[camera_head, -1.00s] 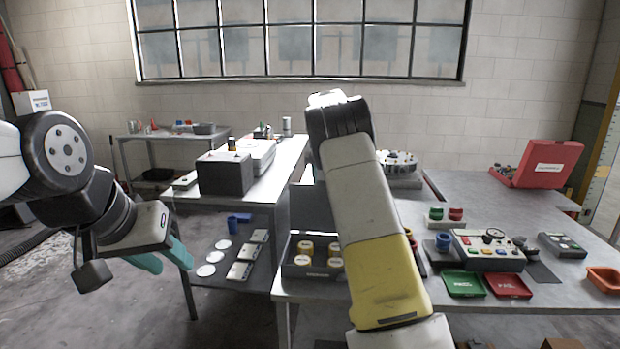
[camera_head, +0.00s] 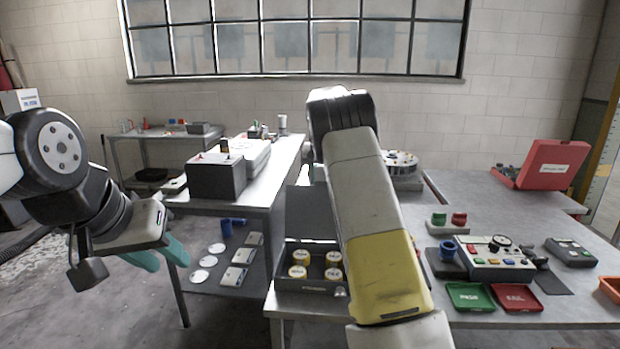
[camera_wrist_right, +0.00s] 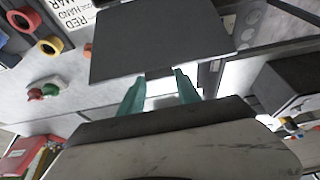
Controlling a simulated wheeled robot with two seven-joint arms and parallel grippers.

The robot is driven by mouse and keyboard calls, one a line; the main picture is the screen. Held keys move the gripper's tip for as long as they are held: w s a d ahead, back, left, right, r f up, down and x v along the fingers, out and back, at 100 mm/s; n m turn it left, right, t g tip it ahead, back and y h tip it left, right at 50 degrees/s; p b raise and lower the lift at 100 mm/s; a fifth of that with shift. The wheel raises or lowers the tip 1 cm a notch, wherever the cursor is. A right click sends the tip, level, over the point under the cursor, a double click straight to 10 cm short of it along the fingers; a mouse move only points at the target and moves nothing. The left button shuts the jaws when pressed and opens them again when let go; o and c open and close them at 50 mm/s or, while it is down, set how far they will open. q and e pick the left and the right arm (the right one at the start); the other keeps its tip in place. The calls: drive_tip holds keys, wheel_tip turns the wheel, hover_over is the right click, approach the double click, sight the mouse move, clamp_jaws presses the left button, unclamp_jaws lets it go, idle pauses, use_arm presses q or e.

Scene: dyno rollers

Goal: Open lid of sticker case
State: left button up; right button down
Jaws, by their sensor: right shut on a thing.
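The sticker case (camera_head: 312,284) is a dark box at the near left corner of the right-hand bench, with several yellow-rimmed white rolls inside. Its dark lid (camera_head: 305,212) stands raised at the back, partly behind my right arm. In the right wrist view, a dark flat panel (camera_wrist_right: 160,40), which looks like this lid, lies beyond my right gripper (camera_wrist_right: 160,75). The teal fingers are shut at the panel's near edge; my right arm hides them in the head view. My left gripper (camera_head: 160,254) is open and empty at the left, its fingers apart, away from the case.
A green tray (camera_head: 470,296), a red tray (camera_head: 517,298) and a control box (camera_head: 487,262) lie right of my right arm. An open red case (camera_head: 540,165) stands farther back. A second table (camera_head: 272,180) with a dark box (camera_head: 216,177) stands at the left.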

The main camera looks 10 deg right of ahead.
drive_tip(key=shift+w+r, duration=0.1)
drive_tip(key=shift+r, duration=0.15)
drive_tip(key=c, duration=1.1)
unclamp_jaws()
drive_tip(key=shift+o, duration=1.3)
drive_tip(key=shift+f, duration=0.15)
drive_tip(key=v, duration=0.7)
drive_tip(key=shift+s+r, duration=0.25)
drive_tip(key=shift+r, duration=0.15)
